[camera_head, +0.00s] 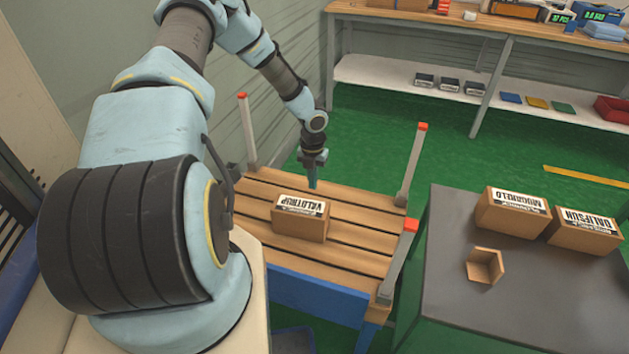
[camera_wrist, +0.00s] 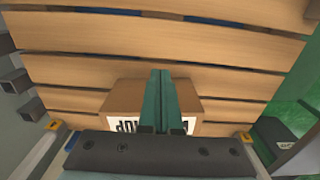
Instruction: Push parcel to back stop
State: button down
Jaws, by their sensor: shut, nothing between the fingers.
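The parcel, a brown box with a white label reading VALDTRUP (camera_head: 300,222), lies on the slatted wooden platform (camera_head: 345,258). In the wrist view the parcel (camera_wrist: 120,97) is partly hidden behind my fingers. My gripper (camera_head: 312,184) points down at the parcel's far side in the head view, with its green fingers (camera_wrist: 161,76) shut together and nothing between them. I cannot tell whether the fingers touch the parcel. A blue board (camera_head: 312,293) runs along the platform's near edge; I cannot tell whether it is the back stop.
Red-tipped posts (camera_head: 413,165) rise at the platform's corners. A dark table (camera_head: 450,230) to the right holds the MUGGRELO box (camera_head: 512,212), the DALIFSUN box (camera_head: 584,232) and a small open box (camera_head: 484,266). Bare slats lie between parcel and blue board. A workbench stands behind.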

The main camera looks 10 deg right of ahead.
aim_at(308, 205)
notch_tip(308, 205, down, 7)
jog(key=shift+s+a+r+p, duration=0.1)
jog(key=shift+a+p, duration=0.05)
jog(key=shift+p, duration=0.45)
jog(key=shift+s+a+r+p, duration=0.15)
jog(key=shift+s+a+p, duration=0.15)
jog(key=shift+s, duration=0.25)
jog(key=shift+s+a+r+p, duration=0.1)
jog(key=shift+s+a+p, duration=0.1)
jog(key=shift+s+a, duration=0.25)
jog(key=shift+s+a+f, duration=0.15)
jog(key=shift+s+a, duration=0.05)
jog(key=shift+s, duration=0.4)
